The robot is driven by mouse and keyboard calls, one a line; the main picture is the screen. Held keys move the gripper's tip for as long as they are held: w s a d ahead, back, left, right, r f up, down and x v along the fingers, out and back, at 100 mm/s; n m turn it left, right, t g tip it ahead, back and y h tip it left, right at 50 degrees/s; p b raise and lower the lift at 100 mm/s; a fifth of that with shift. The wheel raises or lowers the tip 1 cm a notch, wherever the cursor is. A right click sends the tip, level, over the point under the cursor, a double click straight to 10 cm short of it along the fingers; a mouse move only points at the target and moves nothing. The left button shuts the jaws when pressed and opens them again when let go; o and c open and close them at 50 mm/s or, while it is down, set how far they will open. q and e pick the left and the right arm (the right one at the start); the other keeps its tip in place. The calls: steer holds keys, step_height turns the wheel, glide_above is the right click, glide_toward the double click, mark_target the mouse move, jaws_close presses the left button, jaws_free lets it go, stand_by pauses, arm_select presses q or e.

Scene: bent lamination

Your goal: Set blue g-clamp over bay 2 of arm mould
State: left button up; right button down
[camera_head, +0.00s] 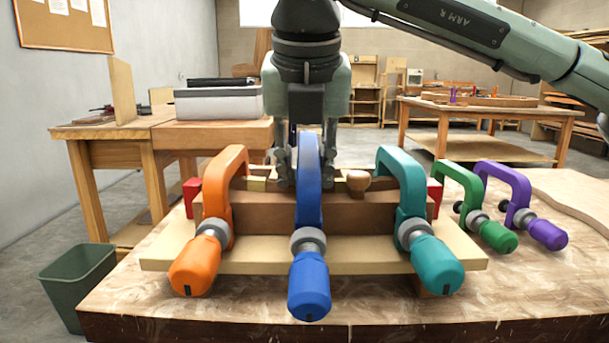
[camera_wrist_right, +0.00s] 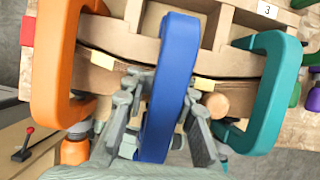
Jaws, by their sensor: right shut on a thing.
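The blue g-clamp (camera_head: 308,195) stands over the middle of the arm mould (camera_head: 265,215), its blue handle pointing toward me. My right gripper (camera_head: 308,183) comes down from above and is shut on the clamp's frame. In the right wrist view the blue clamp (camera_wrist_right: 170,85) runs between the two fingers (camera_wrist_right: 163,108) and across the mould's curved strip (camera_wrist_right: 115,62). An orange clamp (camera_head: 217,200) sits on the mould to its left and a teal clamp (camera_head: 402,190) to its right. Whether the blue clamp's screw presses on the mould is unclear. My left gripper is not in view.
Green (camera_head: 470,195) and purple (camera_head: 520,195) clamps stand on the bench (camera_head: 540,300) at the right. A round wooden knob (camera_head: 358,182) is close to the gripper's right. A label "3" (camera_wrist_right: 267,10) shows on the mould.

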mark_target(307, 149)
steer(key=shift+s+d+f, duration=0.1)
steer(key=shift+d+f, duration=0.05)
steer(key=shift+f, duration=0.6)
steer(key=c, duration=1.3)
jaws_free()
steer(key=shift+c, duration=0.2)
steer(key=shift+o, duration=1)
steer(key=shift+w, duration=0.2)
steer(key=shift+s+r, duration=0.1)
steer(key=shift+r, duration=0.4)
steer(key=v, duration=0.7)
steer(key=shift+r, duration=0.1)
